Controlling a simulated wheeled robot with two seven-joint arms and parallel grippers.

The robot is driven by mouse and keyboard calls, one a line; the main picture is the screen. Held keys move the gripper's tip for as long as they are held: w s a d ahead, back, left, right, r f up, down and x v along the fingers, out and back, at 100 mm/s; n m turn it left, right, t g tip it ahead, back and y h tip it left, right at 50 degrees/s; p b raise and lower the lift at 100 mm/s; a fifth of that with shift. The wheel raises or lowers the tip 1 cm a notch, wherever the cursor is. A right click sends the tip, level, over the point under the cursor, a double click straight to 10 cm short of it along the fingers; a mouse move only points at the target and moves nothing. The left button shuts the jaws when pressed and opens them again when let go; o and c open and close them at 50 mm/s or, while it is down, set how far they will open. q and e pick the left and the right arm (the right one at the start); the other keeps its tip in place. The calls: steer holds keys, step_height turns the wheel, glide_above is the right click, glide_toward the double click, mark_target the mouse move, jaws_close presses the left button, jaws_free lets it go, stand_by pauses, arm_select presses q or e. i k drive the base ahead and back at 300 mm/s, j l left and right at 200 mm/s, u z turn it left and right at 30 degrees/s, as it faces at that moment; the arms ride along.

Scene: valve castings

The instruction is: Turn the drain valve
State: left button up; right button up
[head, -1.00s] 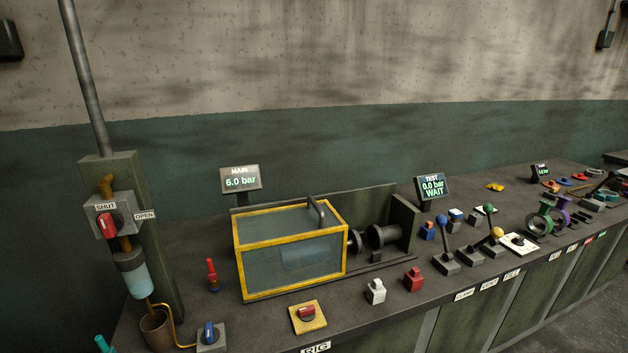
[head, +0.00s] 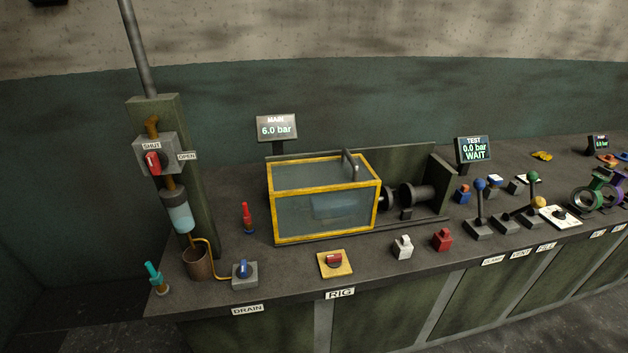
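The drain valve is a grey block with a blue knob (head: 243,269), on the bench front above the DRAIN label (head: 247,310). A thin yellow pipe (head: 213,262) runs to it from the clear bowl (head: 179,215) of the filter unit, past a brown cup (head: 196,264). Above the bowl, a red handle (head: 153,163) sits on a grey box between SHUT and OPEN labels, nearest SHUT. Neither of my grippers is in view.
A teal-topped fitting (head: 154,276) stands left of the cup, and a red-topped one (head: 247,218) behind the valve. The MAIN display (head: 277,128) reads 6.0 bar.

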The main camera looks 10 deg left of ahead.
mark_target(245, 272)
steer(key=l+u, duration=0.15)
steer(key=u, duration=0.35)
steer(key=l+u, duration=0.15)
steer(key=u, duration=0.35)
steer(key=k+l+u, duration=0.1)
steer(key=u, duration=0.4)
steer(key=k+u, duration=0.1)
steer(key=u, duration=0.4)
steer(key=k+l+u, duration=0.1)
steer(key=u, duration=0.4)
